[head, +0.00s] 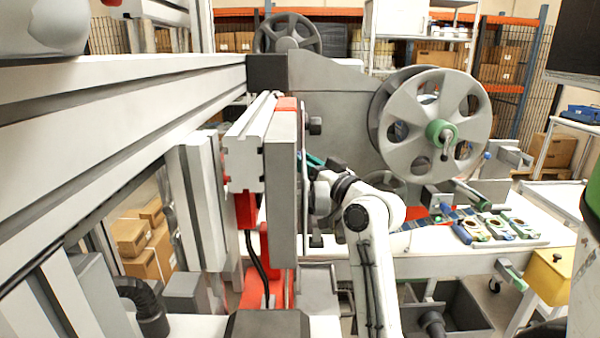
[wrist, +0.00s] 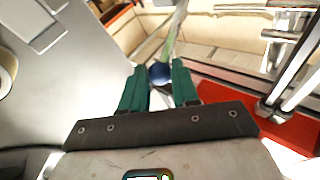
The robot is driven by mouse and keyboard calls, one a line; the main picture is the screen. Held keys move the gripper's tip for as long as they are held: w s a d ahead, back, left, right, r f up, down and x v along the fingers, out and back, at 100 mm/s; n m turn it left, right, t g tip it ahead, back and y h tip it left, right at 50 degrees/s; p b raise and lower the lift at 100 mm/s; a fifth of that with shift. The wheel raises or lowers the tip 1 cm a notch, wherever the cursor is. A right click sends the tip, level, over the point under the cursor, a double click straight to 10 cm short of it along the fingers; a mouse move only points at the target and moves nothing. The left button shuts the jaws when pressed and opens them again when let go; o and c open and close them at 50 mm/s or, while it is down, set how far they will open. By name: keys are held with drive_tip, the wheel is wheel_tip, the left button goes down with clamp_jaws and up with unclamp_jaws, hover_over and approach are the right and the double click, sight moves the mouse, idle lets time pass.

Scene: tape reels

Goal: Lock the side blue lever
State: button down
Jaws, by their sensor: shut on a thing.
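The blue lever shows in the wrist view as a round blue knob (wrist: 159,74) between my fingertips. A thin greenish bar runs away behind it, and I cannot tell whether it belongs to the lever. My gripper (wrist: 160,70) has two green fingers, one on each side of the knob, shut on it. In the head view my white arm reaches up to the side of the machine, and a bit of green finger (head: 314,160) shows beside the grey upright plate. The knob in my grip is hidden there by the arm and plate.
A large grey reel (head: 405,105) with a green hub stands right of my arm. A grey upright plate (head: 283,190) is close on the left. A white table (head: 470,262) holds several small parts. In the wrist view a red surface (wrist: 235,100) and metal rods lie to the right.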

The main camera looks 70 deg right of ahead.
drive_tip(key=f+m+h+b, duration=0.1)
drive_tip(key=b, duration=0.1)
drive_tip(key=s+f+m+t+b, duration=0.1)
drive_tip(key=f+b, duration=0.1)
drive_tip(key=shift+d+f+m+h, duration=0.2)
drive_tip(key=shift+f+m+h, duration=0.1)
drive_tip(key=shift+m+h, duration=0.1)
wheel_tip(320, 180, down, 2)
drive_tip(key=m+h+b, duration=0.2)
drive_tip(key=m+b, duration=0.1)
drive_tip(key=shift+t+h+b, duration=0.3)
drive_tip(key=shift+d+f+b, duration=0.1)
drive_tip(key=shift+f+b, duration=0.35)
drive_tip(key=shift+b, duration=0.1)
drive_tip(key=shift+w+f, duration=0.1)
drive_tip(key=c, duration=0.9)
unclamp_jaws()
drive_tip(key=shift+o, duration=0.2)
